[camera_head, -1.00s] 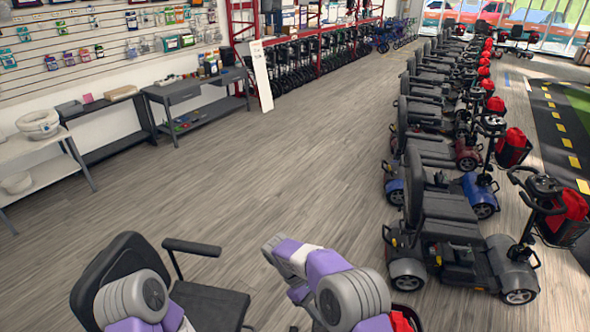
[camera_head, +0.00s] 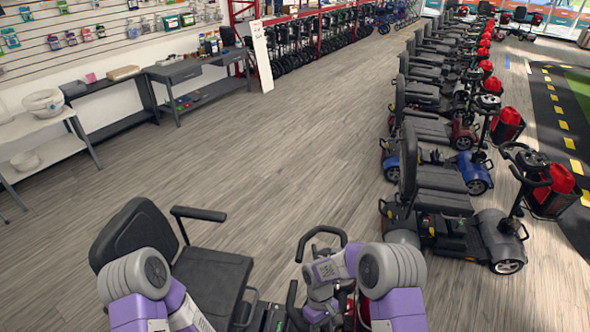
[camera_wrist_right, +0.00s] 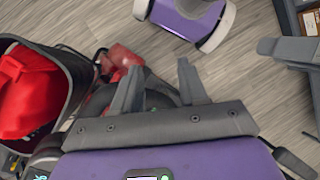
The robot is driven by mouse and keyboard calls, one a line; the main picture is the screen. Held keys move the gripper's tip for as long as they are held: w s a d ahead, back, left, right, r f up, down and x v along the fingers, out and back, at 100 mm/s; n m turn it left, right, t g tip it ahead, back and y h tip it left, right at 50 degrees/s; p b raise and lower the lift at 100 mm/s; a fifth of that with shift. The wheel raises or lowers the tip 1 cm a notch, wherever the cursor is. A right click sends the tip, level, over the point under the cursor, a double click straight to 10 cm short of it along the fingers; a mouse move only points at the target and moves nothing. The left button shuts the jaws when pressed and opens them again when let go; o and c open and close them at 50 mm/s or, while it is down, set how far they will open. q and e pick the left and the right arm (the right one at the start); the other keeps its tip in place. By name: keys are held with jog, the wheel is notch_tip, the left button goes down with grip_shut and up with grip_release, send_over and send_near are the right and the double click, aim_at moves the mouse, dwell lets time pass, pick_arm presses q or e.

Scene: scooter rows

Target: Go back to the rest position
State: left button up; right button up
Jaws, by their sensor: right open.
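My right gripper (camera_wrist_right: 158,88) is open in the right wrist view, its two grey fingers spread with nothing held between them. Beyond the fingers are a red part and dark parts of a scooter; I cannot tell how close they are. In the head view my right arm (camera_head: 395,272) is bent inward at the bottom, over the front of the nearest scooter, and its fingers are not clear there. My left arm (camera_head: 140,275) comes in at the bottom left in front of the scooter seat. My left gripper does not show clearly in either view.
A scooter with a black seat (camera_head: 180,255) and handlebar (camera_head: 320,238) stands right before me. A red-lined basket (camera_wrist_right: 30,95) is left of my right gripper. A scooter row (camera_head: 440,205) lines the right. Grey tables (camera_head: 190,70) stand left. The middle floor (camera_head: 270,140) is clear.

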jog(key=s+d+f+m+t+y, duration=0.2)
jog(key=s+f+m+t+y, duration=0.35)
jog(key=s+m, duration=0.55)
pick_arm(q)
notch_tip(320, 180, down, 14)
jog(key=b, duration=1.3)
jog(key=shift+w+r, duration=0.2)
jog(key=shift+r, duration=0.05)
pick_arm(e)
notch_tip(320, 180, down, 13)
jog(key=n, duration=0.1)
jog(key=shift+s+a, duration=0.15)
jog(key=shift+s, duration=0.1)
